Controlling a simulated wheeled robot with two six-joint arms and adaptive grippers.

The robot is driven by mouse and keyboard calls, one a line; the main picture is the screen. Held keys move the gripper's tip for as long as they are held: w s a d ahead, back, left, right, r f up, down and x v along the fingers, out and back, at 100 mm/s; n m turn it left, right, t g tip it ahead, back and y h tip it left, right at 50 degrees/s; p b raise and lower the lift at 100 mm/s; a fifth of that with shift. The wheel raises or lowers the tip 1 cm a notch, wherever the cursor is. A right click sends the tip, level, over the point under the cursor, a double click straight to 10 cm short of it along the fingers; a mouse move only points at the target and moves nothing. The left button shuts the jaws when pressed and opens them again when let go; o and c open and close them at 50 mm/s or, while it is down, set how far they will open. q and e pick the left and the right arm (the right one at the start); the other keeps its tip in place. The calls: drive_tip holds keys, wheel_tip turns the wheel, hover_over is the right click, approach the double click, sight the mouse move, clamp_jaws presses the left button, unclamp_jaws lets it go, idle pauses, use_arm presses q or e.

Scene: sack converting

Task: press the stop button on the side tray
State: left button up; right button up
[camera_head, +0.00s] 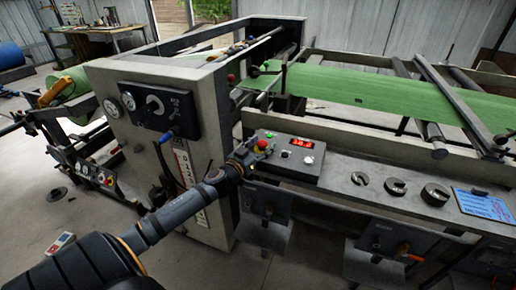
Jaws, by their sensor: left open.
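The stop button (262,144) is a red mushroom head on a yellow base. It sits at the left end of a grey control box (310,169) on the side tray (343,192). My left arm reaches in from the lower left, and my left gripper (251,152) is open just to the left of the button, its tips close to it. Whether the tips touch the button I cannot tell. The gripper partly covers the box's left edge. My right gripper is not in view.
The control box also has a red-lit display (300,142) and small knobs. Several dark metal rings (435,194) and a blue card (483,204) lie on the tray to the right. A tall grey machine post (201,110) stands left of the gripper. Green sheet (375,88) runs behind.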

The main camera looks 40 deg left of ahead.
use_arm(q)
drive_tip(key=s, duration=0.6)
drive_tip(key=shift+a+f, duration=0.1)
drive_tip(key=shift+s+d, duration=0.2)
drive_tip(key=shift+s, duration=0.45)
